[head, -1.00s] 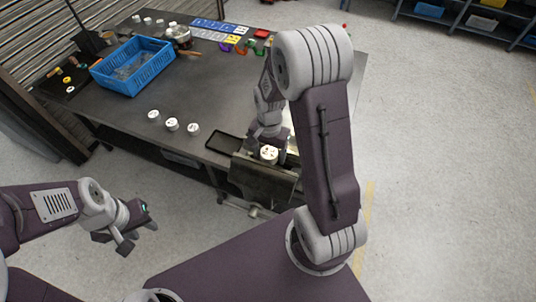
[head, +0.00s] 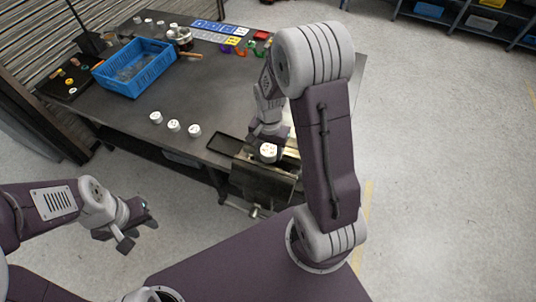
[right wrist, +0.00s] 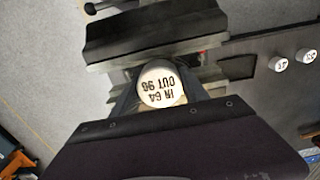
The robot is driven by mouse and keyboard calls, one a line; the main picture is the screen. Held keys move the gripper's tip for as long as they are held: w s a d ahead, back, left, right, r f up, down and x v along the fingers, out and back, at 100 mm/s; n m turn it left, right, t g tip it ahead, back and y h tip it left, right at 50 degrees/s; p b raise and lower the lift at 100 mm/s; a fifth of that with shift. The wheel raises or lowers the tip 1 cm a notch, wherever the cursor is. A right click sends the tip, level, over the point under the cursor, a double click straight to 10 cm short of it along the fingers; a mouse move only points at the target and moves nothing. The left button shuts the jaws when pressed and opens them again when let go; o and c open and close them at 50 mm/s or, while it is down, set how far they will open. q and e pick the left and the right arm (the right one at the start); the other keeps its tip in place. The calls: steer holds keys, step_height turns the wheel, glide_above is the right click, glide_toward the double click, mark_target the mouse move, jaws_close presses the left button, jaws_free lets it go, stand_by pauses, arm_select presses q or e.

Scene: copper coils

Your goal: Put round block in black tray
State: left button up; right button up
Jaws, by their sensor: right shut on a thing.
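A white round block (head: 268,151) with dark marks on top is between the fingers of my right gripper (head: 267,147), above the vise at the table's near edge. In the right wrist view the block (right wrist: 160,84) shows "IN 64 OUT 96" on its face, with my gripper's fingers (right wrist: 160,98) shut on its sides. I cannot tell whether it touches the vise. The black tray (head: 225,146) lies flat and looks empty, just left of the vise; its right part is hidden. My left gripper (head: 137,233) is open and empty, away from the table.
A metal vise (head: 262,180) is fixed at the table's near edge. Three white round blocks (head: 174,126) stand in a row left of the tray. A blue crate (head: 135,70) stands farther back. The table middle is clear.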

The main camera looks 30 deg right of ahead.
mark_target(269, 149)
steer(key=shift+r+p, duration=0.65)
steer(key=shift+r, duration=0.35)
steer(key=shift+r, duration=0.1)
step_height(269, 149, up, 3)
steer(key=p, duration=0.3)
